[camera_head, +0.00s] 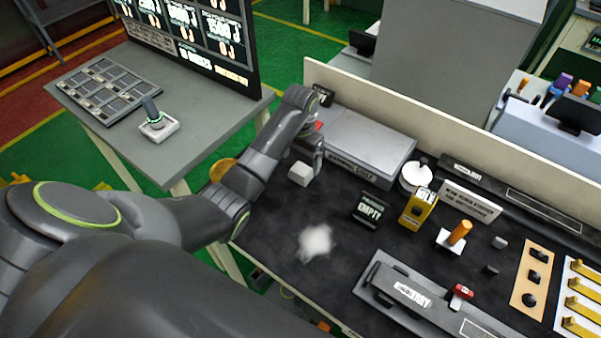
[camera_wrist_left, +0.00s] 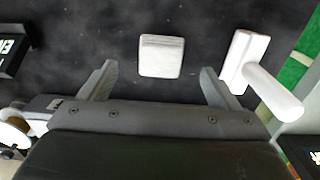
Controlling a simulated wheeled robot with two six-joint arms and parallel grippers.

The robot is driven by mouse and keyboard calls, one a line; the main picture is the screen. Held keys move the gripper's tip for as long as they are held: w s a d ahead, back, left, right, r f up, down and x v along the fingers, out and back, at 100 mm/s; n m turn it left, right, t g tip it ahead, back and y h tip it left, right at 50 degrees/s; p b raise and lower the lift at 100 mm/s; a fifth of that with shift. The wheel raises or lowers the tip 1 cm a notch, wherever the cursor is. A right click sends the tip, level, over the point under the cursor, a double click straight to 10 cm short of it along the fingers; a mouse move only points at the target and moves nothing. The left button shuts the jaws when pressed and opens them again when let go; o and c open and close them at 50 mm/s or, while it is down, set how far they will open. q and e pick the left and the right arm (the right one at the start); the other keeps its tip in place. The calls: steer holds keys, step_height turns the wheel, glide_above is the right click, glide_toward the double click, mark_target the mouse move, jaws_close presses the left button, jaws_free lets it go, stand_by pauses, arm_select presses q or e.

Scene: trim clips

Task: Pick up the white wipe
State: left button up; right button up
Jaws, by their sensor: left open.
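The white wipe (camera_head: 300,173) looks like a small, thick white pad and lies flat on the dark bench top. In the left wrist view the wipe (camera_wrist_left: 161,56) shows as a squarish pad, between and slightly beyond the two fingertips. My left gripper (camera_head: 311,160) is beside and above it in the head view, pointing down. In the left wrist view my left gripper (camera_wrist_left: 158,71) is open and empty, with a gap on each side of the wipe. I cannot tell the exact height above the bench. My right gripper is not in view.
A white block with a white cylinder (camera_wrist_left: 262,76) stands near the bench edge. A grey case (camera_head: 360,140) is behind the wipe; the EMPTY-labelled black holder (camera_head: 370,209) is to its right. A pale, fuzzy white patch (camera_head: 316,241) lies on bare bench in front.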

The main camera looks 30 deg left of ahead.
mark_target(301, 169)
arm_select(q)
steer(key=shift+w+f+p, duration=0.2)
steer(key=shift+f+p, duration=0.55)
steer(key=shift+f, duration=1.55)
steer(key=shift+a+f, duration=0.1)
steer(key=shift+f, duration=0.4)
steer(key=shift+c, duration=0.3)
steer(key=c, duration=1)
